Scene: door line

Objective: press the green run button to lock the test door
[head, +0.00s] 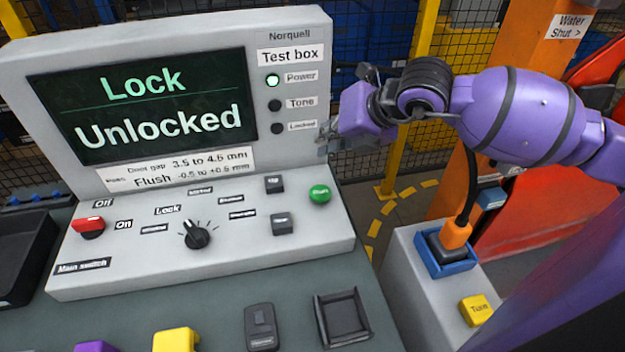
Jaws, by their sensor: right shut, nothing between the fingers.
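The green run button (319,193) is a round knob at the right end of the test box's sloped panel, and nothing covers it. The test box (290,22) has a screen (150,105) reading "Lock" and "Unlocked". Its Power lamp is lit pale green; the Tone and Locked lamps are dark. My right gripper (326,140) comes in from the right on a purple arm. It is shut and empty, above the green button and beside the Locked lamp, apart from the button. My left gripper is not in view. The test door is not recognisable here.
The panel also holds a red main switch (88,227), a black selector knob (196,235) and two dark keys. A black tray (342,317) and a small dark device (261,327) lie in front. An orange plug (456,234) with a cable stands right, near a yellow block (478,309).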

